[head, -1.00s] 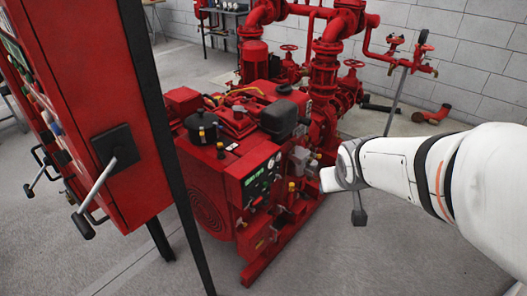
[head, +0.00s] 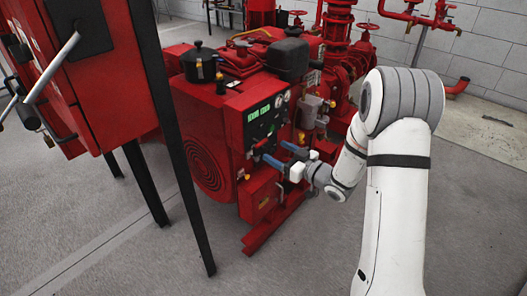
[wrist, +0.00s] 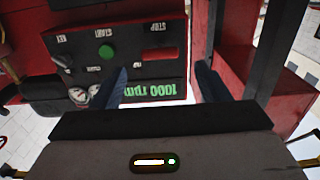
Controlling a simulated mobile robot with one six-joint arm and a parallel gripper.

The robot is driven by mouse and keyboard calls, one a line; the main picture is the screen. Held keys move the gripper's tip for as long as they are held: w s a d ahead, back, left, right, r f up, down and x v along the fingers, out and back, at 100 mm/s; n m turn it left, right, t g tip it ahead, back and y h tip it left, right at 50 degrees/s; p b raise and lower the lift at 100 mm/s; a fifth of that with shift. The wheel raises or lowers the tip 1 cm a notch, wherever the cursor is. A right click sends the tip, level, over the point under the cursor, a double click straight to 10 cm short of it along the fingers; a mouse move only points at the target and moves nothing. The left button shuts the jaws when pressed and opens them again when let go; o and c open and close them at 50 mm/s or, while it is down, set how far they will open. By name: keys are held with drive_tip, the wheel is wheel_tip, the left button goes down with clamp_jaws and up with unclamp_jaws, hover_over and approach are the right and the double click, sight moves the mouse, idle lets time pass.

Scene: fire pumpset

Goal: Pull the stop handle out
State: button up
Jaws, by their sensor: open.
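The engine's black control panel (head: 265,120) faces me in the head view. In the wrist view it appears upside down, with a STOP label and a red rectangular piece (wrist: 160,54) beside it; I cannot tell whether this is the stop handle itself. My gripper (head: 280,153) is in front of the lower part of the panel, its blue fingers apart. In the wrist view the gripper (wrist: 160,82) is open, with nothing visibly held between the fingers. The stop handle is not clearly distinguishable in the head view.
A green button (wrist: 106,52) and a green "1000 rpm" display (wrist: 150,90) are on the panel. A red cabinet (head: 100,80) on black legs stands at the left. Red pipes (head: 340,45) rise behind the engine. The grey floor (head: 300,260) in front is clear.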

sight(263, 144)
drive_tip(key=b+x, duration=0.1)
drive_tip(key=x, duration=0.6)
drive_tip(key=shift+w+a+b, duration=0.1)
drive_tip(key=shift+a+b, duration=0.15)
drive_tip(key=shift+b, duration=0.05)
